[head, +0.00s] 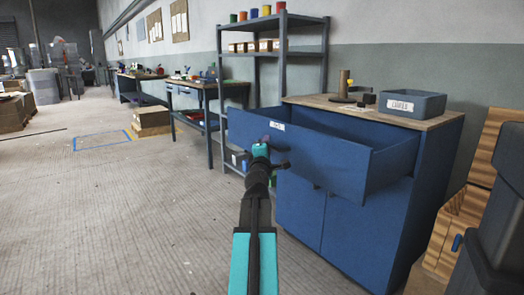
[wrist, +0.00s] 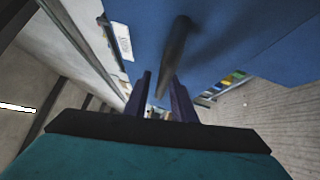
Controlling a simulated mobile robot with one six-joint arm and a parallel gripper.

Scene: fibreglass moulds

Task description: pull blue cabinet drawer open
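The blue cabinet (head: 380,228) stands at centre right in the head view. Its top drawer (head: 335,158) stands well out of the body, and its empty-looking inside shows from above. The drawer front carries a white label (head: 277,127) and a dark bar handle, which shows in the wrist view (wrist: 176,50). My gripper (head: 268,158) is at the drawer front, by the handle. In the wrist view, the two purple fingers of my gripper (wrist: 161,88) stand apart with the handle's near end between them. A gap shows beside the left finger. In the head view my arm hides part of the handle.
A grey-blue bin (head: 411,103) and a brown cylinder (head: 344,84) stand on the cabinet's wooden top. A shelf rack (head: 283,60) and workbenches (head: 205,88) line the wall. Wooden crates (head: 460,225) stand close on the right. The floor (head: 120,210) to the left is clear.

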